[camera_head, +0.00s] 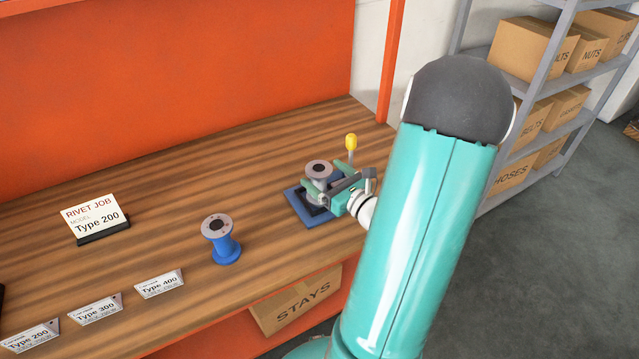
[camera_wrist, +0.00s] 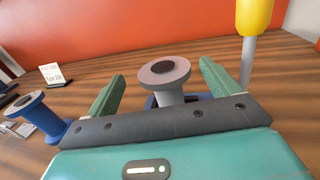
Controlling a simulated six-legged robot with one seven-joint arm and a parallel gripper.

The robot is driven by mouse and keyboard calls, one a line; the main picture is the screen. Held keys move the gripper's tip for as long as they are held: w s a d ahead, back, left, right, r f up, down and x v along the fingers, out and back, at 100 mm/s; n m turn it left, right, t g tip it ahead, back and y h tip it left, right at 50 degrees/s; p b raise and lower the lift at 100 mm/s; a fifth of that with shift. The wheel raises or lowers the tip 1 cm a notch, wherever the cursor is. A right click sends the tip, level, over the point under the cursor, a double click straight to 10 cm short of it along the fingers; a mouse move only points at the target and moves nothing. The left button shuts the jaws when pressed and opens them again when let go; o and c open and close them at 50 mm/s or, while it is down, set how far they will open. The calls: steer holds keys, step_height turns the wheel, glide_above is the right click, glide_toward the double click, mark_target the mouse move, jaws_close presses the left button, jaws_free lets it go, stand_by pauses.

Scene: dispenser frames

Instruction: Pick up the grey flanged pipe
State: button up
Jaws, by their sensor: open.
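The grey flanged pipe (camera_head: 319,170) stands upright on a dark blue square base (camera_head: 296,203) at the right end of the wooden bench. In the wrist view the pipe (camera_wrist: 165,75) shows its round top flange with a dark centre. My gripper (camera_head: 330,190) is at the pipe, low over the base. In the wrist view my gripper's two green fingers (camera_wrist: 162,88) are apart, one on each side of the pipe, with gaps visible between fingers and pipe. The lower part of the pipe is hidden by my gripper.
A yellow-topped post (camera_head: 351,143) stands just behind the base, close to my gripper's right finger in the wrist view. A blue flanged pipe (camera_head: 222,246) stands to the left. A rivet job sign (camera_head: 97,217) and several small labels sit further left. An orange panel (camera_head: 180,80) backs the bench.

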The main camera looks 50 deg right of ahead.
mark_target(314, 165)
steer(key=w, duration=0.2)
steer(key=w+d, duration=0.1)
steer(key=w, duration=0.2)
steer(key=shift+f, duration=0.2)
jaws_close()
steer(key=shift+r, duration=0.2)
